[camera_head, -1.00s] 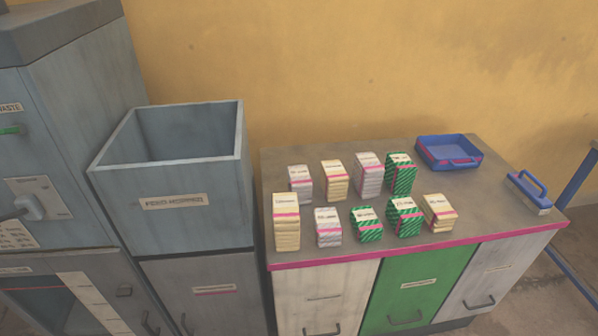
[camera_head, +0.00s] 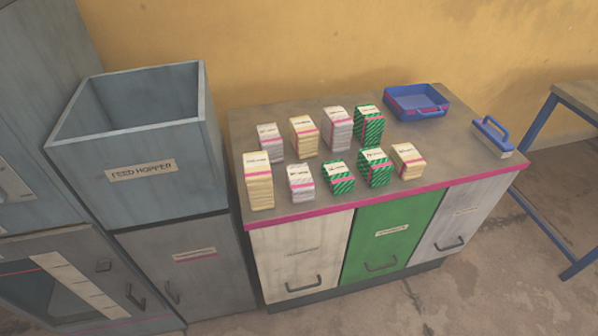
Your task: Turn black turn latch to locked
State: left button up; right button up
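A small dark piece that looks like the black turn latch (camera_head: 103,265) sits on the grey lower door (camera_head: 75,252) of the machine at the left. It is small, and I cannot tell whether it stands at locked or unlocked. A dark pull handle (camera_head: 135,295) is below and right of it on the same door. The door has a dark window (camera_head: 28,292) and looks shut. Neither of my grippers is in view.
A grey open-topped feed hopper (camera_head: 140,172) stands right of the machine above a grey cabinet (camera_head: 185,262). A counter (camera_head: 400,150) holds several wrapped stacks, a blue tray (camera_head: 417,101) and a blue-handled brush (camera_head: 492,136). Floor in front of the counter at right is clear.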

aim_at(105, 265)
jog(key=u, duration=1.95)
